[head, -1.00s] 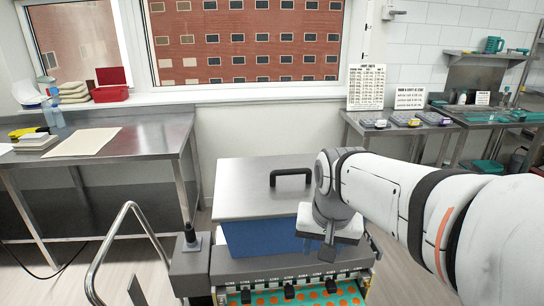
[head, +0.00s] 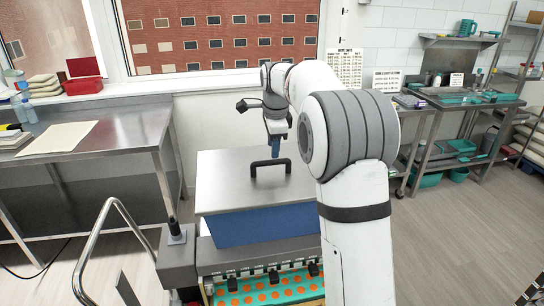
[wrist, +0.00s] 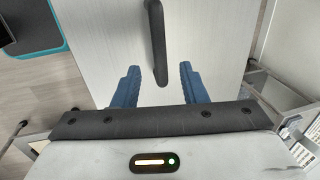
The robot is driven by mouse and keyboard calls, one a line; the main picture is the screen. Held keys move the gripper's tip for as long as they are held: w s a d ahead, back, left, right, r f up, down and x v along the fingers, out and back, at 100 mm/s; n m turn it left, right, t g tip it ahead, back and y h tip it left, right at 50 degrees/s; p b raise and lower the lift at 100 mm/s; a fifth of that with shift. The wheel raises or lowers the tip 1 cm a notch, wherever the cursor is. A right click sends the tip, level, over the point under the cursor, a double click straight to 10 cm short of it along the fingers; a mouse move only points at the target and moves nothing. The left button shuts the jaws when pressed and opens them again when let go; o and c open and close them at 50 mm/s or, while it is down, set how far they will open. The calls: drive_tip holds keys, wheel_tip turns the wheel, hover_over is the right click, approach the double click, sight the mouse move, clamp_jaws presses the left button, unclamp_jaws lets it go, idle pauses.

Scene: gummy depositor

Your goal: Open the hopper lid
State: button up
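The hopper lid (head: 232,186) is a flat grey metal plate lying shut on the blue hopper (head: 265,225) of the depositor. Its black bar handle (head: 268,163) stands up near the lid's right rear part. My gripper (head: 276,150) is above the lid at the handle, partly hidden by my own arm in the head view. In the wrist view, the two blue fingers (wrist: 158,82) are spread apart and the handle (wrist: 155,40) lies ahead, roughly in line with the gap. Nothing is held. Whether the fingertips straddle the handle is unclear.
A steel table (head: 125,140) with a cream mat stands at left. A bent metal rail (head: 98,240) is beside the depositor. A steel bench (head: 465,110) with trays is at the right rear. Open floor lies on the right.

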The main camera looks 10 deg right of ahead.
sight(272, 161)
drive_tip(key=f, duration=0.2)
drive_tip(key=w+f, duration=0.1)
drive_tip(key=f, duration=0.2)
clamp_jaws()
idle(0.3)
